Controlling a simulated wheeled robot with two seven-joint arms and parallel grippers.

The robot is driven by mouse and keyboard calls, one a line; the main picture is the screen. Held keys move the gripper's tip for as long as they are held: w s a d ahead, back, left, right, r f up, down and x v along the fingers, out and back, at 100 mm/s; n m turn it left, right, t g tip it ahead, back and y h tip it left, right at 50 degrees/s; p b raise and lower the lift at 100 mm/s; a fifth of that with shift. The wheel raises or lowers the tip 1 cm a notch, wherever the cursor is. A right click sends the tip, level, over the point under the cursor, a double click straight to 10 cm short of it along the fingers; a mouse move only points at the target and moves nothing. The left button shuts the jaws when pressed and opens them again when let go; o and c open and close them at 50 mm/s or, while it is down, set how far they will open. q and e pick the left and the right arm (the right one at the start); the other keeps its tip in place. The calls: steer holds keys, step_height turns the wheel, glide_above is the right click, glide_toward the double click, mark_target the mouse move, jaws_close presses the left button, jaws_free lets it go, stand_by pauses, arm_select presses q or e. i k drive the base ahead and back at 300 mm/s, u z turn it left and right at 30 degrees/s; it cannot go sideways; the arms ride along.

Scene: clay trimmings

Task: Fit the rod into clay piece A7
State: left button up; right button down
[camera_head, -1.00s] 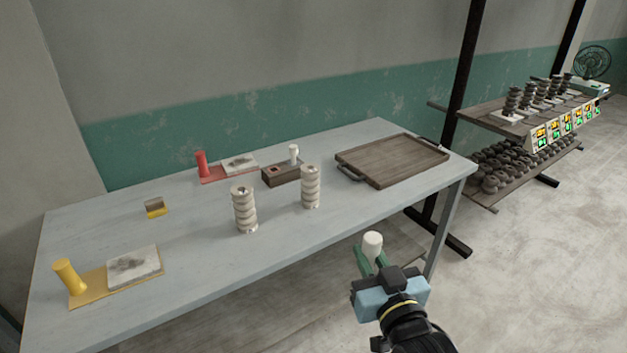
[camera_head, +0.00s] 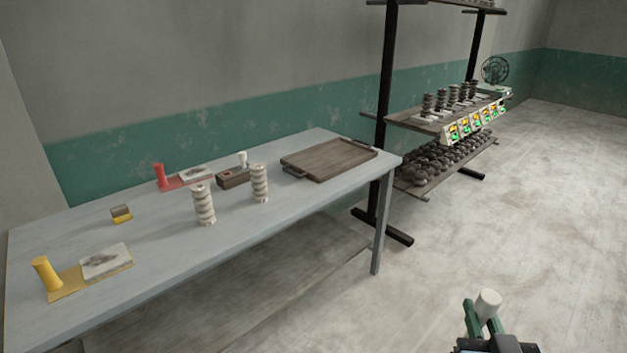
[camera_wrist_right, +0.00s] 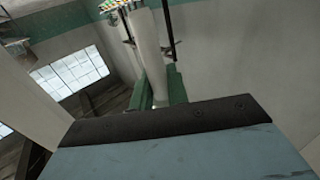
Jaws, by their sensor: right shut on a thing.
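My right gripper (camera_head: 484,318) shows at the bottom right of the head view, over the floor. Its green fingers are shut on a white rod (camera_head: 488,300), whose rounded end points up. In the right wrist view the rod (camera_wrist_right: 147,55) stands between the green fingers (camera_wrist_right: 158,92) and extends away from the camera. Dark ribbed clay pieces (camera_head: 451,97) stand on pale bases on the shelf at the upper right. The coloured labels (camera_head: 474,122) on the shelf edge are too small to read, so I cannot tell which piece is A7. My left gripper is not in view.
The table (camera_head: 140,280) at left holds two white ribbed stacks (camera_head: 203,206) (camera_head: 260,184), a wooden tray (camera_head: 330,160), a red holder (camera_head: 159,177) and a yellow one (camera_head: 45,272). Rounded dark lumps (camera_head: 430,168) fill the lower shelf. Open floor (camera_head: 540,210) lies at right.

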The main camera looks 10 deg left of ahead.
mark_target(259, 175)
steer(key=z, duration=0.35)
steer(key=i, duration=2.5)
steer(key=u, duration=1.65)
steer(key=i, duration=0.5)
steer(key=u, duration=0.5)
